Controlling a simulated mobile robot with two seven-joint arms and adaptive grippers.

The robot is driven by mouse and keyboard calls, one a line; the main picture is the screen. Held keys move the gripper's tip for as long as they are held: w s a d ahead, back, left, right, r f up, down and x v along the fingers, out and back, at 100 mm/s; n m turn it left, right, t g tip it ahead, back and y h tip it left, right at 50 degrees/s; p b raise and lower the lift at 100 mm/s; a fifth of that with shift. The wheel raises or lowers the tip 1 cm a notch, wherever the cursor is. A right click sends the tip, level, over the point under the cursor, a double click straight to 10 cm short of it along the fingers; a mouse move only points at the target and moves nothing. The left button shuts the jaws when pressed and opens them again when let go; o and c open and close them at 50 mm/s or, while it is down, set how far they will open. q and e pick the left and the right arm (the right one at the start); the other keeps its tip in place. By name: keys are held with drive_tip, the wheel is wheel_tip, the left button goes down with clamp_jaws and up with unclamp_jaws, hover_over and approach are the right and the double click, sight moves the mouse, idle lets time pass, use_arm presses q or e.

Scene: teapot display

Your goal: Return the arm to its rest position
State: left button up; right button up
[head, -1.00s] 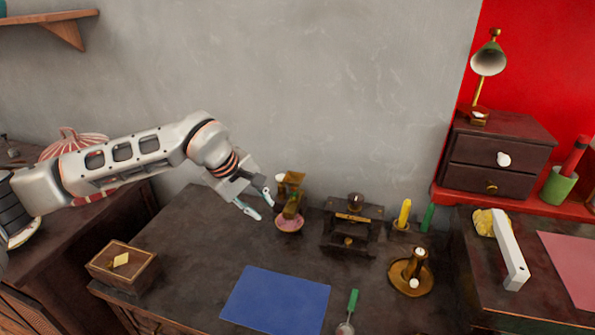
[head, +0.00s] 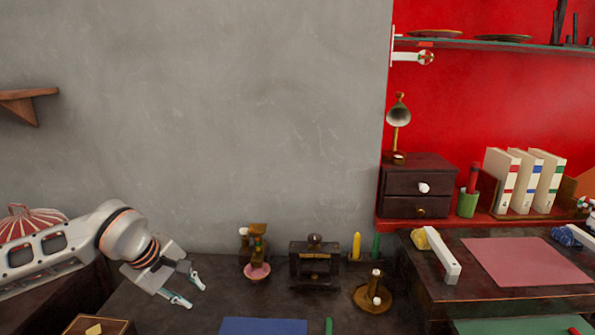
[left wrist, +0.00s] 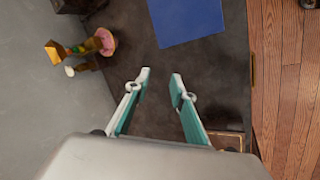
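My left gripper (head: 197,296) is open and empty in the head view, above the left part of the dark table (head: 225,291). In the left wrist view its two teal-and-white fingers (left wrist: 161,74) stand apart with only bare tabletop between them. A brown, gold and green figure-like object (head: 257,242) stands over a small pink dish (head: 257,273), right of the gripper and apart from it. Both also show at the upper left of the left wrist view. My right gripper is in neither view.
A blue mat (head: 263,326) lies at the front. A dark box-like stand (head: 314,266), a yellow candle-like stick (head: 356,246) and a brass holder (head: 374,297) stand farther right. A wooden box (head: 98,326) is at the lower left. A grey wall rises behind.

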use_arm(q)
drive_tip(key=s+d+f+n+g+h+p, duration=0.15)
drive_tip(key=s+d+h, duration=0.35)
drive_tip(key=d, duration=0.5)
drive_tip(key=s+d+f+n+g+h, duration=0.1)
drive_tip(key=s+d+n+g+h, duration=0.15)
drive_tip(key=s+d, duration=0.55)
drive_tip(key=s+d+r+n+t+h+p, duration=0.4)
drive_tip(key=d+r+n+h, duration=0.55)
drive_tip(key=n, duration=0.55)
drive_tip(key=a+f+n+t+y+p, duration=0.2)
drive_tip(key=a+f+n+t+y, duration=1.05)
drive_tip(key=n, duration=1.35)
drive_tip(key=s+a+f+n+g+y, duration=0.2)
drive_tip(key=s+a+f+n+g, duration=0.1)
drive_tip(key=s+a+f+n, duration=0.2)
drive_tip(key=s+a+f+n+g+y, duration=0.2)
drive_tip(key=s+a+f+n+g, duration=0.2)
drive_tip(key=s+f, duration=0.6)
wheel_tip(320, 180, down, 2)
drive_tip(key=shift+s+a+f+n+p, duration=0.25)
drive_tip(key=shift+a+n+p, duration=0.2)
drive_tip(key=shift+a+n, duration=0.5)
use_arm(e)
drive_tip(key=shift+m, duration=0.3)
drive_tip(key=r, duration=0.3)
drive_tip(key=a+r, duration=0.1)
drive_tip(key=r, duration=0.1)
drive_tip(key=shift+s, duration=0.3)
